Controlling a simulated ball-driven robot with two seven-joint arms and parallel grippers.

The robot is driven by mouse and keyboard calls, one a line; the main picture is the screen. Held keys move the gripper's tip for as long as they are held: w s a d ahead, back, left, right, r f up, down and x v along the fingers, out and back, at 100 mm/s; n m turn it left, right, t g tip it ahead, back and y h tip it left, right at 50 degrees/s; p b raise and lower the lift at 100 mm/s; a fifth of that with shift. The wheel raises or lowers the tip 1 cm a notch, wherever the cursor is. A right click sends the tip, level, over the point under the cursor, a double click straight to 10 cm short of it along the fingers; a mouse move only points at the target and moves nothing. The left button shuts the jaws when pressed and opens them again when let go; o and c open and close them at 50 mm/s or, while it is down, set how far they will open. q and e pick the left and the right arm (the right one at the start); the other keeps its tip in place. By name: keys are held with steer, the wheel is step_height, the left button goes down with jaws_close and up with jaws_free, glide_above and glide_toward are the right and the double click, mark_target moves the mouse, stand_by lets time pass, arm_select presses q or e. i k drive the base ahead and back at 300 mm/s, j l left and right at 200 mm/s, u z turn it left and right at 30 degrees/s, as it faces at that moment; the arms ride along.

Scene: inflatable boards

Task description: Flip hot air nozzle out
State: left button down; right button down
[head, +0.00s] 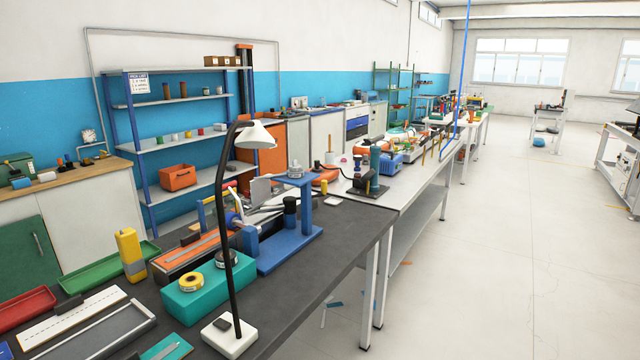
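Neither of my grippers is in view. I cannot tell for certain which part is the hot air nozzle. A dark teal upright device (375,165) with a black part at its left stands on the light bench behind the dark table. An orange-sided machine (188,254) with grey metal parts sits just left of the stand. Any nozzle there is too small to make out.
A black lamp (228,220) with a white base rises at the front of the dark table (300,300). A teal block (205,290) with tape rolls, a yellow holder (131,254) and trays crowd the table's left. The pale floor (500,260) at right is largely clear.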

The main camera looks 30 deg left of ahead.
mark_target(289, 205)
steer(key=i+u, duration=0.85)
steer(key=i+l+u, duration=0.25)
steer(key=i+u, duration=0.2)
steer(key=i+l+u, duration=0.1)
steer(key=i+u, duration=0.3)
steer(key=i+l+u, duration=0.2)
steer(key=u, duration=0.2)
steer(key=i, duration=0.1)
